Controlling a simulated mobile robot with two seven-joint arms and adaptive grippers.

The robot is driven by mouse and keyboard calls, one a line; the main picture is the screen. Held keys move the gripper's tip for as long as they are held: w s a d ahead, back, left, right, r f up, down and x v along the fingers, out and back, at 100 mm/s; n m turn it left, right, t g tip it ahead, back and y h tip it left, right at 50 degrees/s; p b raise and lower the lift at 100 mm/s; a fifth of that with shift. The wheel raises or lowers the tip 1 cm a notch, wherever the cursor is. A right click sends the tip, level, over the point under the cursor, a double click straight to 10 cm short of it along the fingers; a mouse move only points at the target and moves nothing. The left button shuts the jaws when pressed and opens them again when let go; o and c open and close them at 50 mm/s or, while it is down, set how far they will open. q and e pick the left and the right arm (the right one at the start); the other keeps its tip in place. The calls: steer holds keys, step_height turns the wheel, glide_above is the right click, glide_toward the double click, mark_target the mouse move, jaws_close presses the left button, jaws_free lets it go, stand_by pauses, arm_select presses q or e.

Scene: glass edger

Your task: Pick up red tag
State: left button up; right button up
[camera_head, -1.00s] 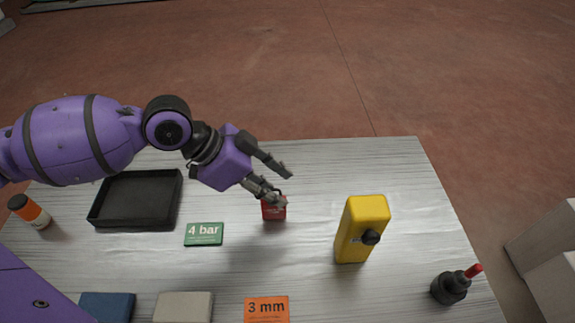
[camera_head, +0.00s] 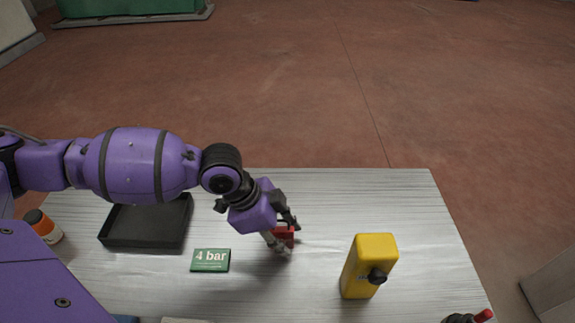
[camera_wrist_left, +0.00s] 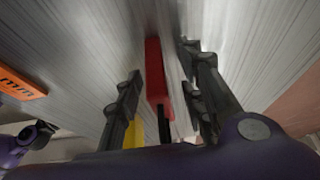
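The red tag (camera_head: 286,233) is on the table, partly hidden behind my left gripper (camera_head: 283,238) in the head view. In the left wrist view the red tag (camera_wrist_left: 155,70) shows as a narrow upright block between the two dark fingers of my left gripper (camera_wrist_left: 162,85). The fingers are apart, one on each side of the tag, with a visible gap to it. Whether either finger touches it lower down is not clear.
A green "4 bar" tag (camera_head: 211,260) lies left of the gripper, with a black tray (camera_head: 187,232) behind it. A yellow block (camera_head: 366,262) with a black knob stands to the right. The table's back right is clear.

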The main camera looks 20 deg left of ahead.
arm_select(q)
steer(key=shift+c, duration=0.4)
jaws_close()
steer(key=shift+r, duration=0.15)
step_height(320, 180, up, 10)
steer(key=shift+f, duration=0.1)
